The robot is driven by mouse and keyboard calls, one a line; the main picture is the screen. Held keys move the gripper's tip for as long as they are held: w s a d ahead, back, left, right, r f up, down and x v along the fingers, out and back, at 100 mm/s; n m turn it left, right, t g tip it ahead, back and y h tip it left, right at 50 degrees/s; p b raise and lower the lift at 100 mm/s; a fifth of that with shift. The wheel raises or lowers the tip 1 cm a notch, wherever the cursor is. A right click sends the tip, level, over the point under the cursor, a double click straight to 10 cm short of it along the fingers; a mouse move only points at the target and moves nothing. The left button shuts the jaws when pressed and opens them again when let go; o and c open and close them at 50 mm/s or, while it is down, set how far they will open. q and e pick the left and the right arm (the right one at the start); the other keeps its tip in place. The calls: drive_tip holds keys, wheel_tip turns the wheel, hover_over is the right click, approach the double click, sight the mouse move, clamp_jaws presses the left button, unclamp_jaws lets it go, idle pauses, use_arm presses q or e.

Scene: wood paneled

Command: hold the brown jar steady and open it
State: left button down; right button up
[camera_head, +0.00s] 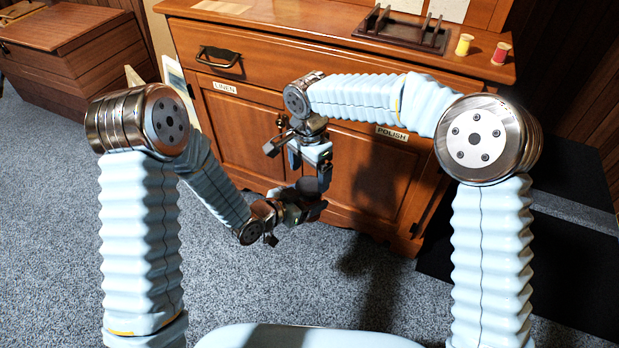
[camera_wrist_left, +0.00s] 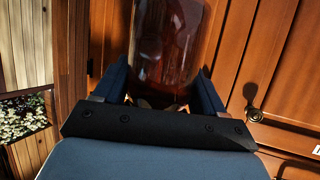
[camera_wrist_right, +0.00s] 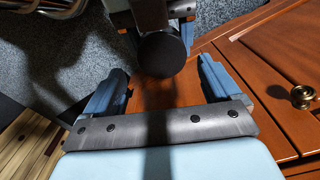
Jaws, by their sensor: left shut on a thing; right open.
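The brown jar (camera_wrist_left: 165,45) is glassy and reddish-brown in the left wrist view, where its body stands between the fingers of my left gripper (camera_wrist_left: 163,85). That gripper is shut on it, and in the head view the left gripper (camera_head: 298,203) holds it in front of the cabinet. The jar's dark round lid (camera_wrist_right: 161,55) faces the right wrist camera, and it also shows in the head view (camera_head: 318,184). My right gripper (camera_wrist_right: 163,72) is open, pointing down over the lid, with a gap on both sides. The grippers hide most of the jar in the head view.
A wooden cabinet (camera_head: 235,135) with labelled drawer and doors stands close behind both grippers. On its top are a dark rack (camera_head: 400,32), a yellow spool (camera_head: 464,45) and a red spool (camera_head: 501,53). A wooden chest (camera_head: 75,40) stands at the left. Grey carpet (camera_head: 300,280) is clear in front.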

sight(309, 185)
drive_tip(key=shift+a+r, duration=0.1)
drive_tip(key=shift+r, duration=1.35)
wheel_tip(309, 185, down, 8)
drive_tip(key=shift+r, duration=0.2)
drive_tip(key=c, duration=1.1)
drive_tip(key=o, duration=1.2)
drive_tip(key=shift+c, duration=0.2)
